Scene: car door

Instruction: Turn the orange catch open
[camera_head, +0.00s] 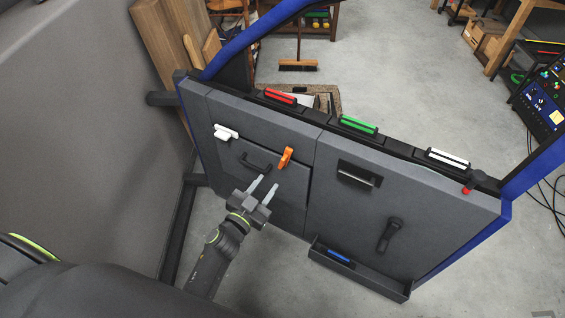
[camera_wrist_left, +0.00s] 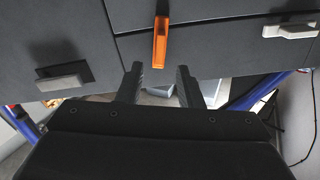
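The orange catch (camera_head: 286,157) is on the grey inner panel of the car door (camera_head: 225,115), at the upper right corner of a small hatch with a dark loop handle (camera_head: 256,163). In the left wrist view the catch (camera_wrist_left: 160,42) hangs across the hatch seam, ahead of the fingers. My left gripper (camera_head: 268,185) is open and empty, with its two fingers apart, just short of the catch and not touching it. The left gripper's fingers also show in the left wrist view (camera_wrist_left: 160,80). My right gripper is not in view.
A white lever (camera_head: 226,132) sits at the hatch's upper left. Red (camera_head: 280,97), green (camera_head: 358,125) and white (camera_head: 447,159) bars line the door's top edge. A dark pull handle (camera_head: 359,174), a black lever (camera_head: 390,235) and a low tray (camera_head: 358,270) are on the right panel.

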